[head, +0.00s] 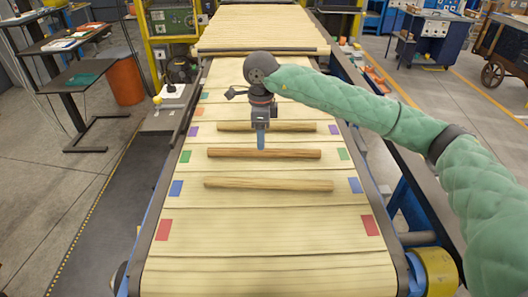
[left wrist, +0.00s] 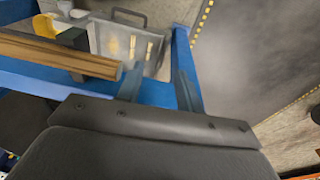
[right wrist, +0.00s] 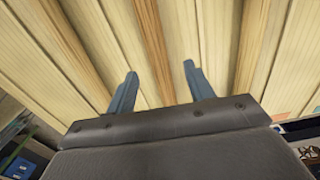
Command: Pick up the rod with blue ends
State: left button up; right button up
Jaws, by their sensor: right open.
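Three brown wooden rods lie crosswise on the slatted belt in the head view. The nearest rod (head: 268,184) lies between two blue patches, (head: 176,188) and (head: 355,186); its own ends look plain wood. The middle rod (head: 290,153) lies between green patches, the far rod (head: 300,127) between purple ones. My right gripper (head: 261,140) is open and points down over the middle rod; contact cannot be told. In the right wrist view one rod (right wrist: 155,45) runs between the open fingers (right wrist: 160,85), with another rod on each side. My left gripper (left wrist: 158,85) is open and empty.
The belt (head: 265,255) has red patches near its front corners and dark rails along both sides. The belt's near part is clear. The left wrist view shows a blue frame (left wrist: 60,85), a grey container (left wrist: 130,45) and a wooden piece (left wrist: 60,52) near one finger.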

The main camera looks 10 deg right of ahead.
aim_at(264, 153)
notch_tip(264, 153, down, 4)
jog(key=p, duration=0.2)
jog(key=shift+s+a+p, duration=0.1)
jog(key=shift+p, duration=0.3)
pick_arm(q)
notch_tip(264, 153, down, 10)
jog(key=s+a, duration=0.2)
jog(key=shift+s, duration=0.2)
pick_arm(e)
jog(key=shift+f, duration=0.55)
grip_shut()
pick_arm(q)
jog(key=shift+s, duration=0.1)
pick_arm(e)
jog(key=shift+r, duration=0.2)
